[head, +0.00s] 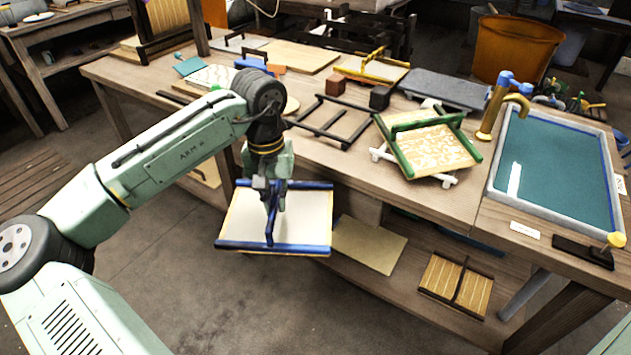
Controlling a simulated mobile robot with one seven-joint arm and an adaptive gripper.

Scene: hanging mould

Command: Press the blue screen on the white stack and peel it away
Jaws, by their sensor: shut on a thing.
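My gripper (271,195) is shut on the middle bar of the blue screen (303,217), a pale rectangular panel with blue edge bars. The screen is in the air in front of the bench's front edge, roughly flat and a little tilted. It appears clear of the bench and the lower shelf. A pale patterned board (208,79) lies on the bench behind my arm, partly hidden. I cannot tell whether this is the white stack, and no other white stack shows clearly.
A green-framed screen (430,148) rests on a white stand on the bench. An open dark frame (333,122) lies beside it. A grey-rimmed vat of teal water (597,226) and a brass tap (490,110) are at right. The lower shelf holds boards (368,244).

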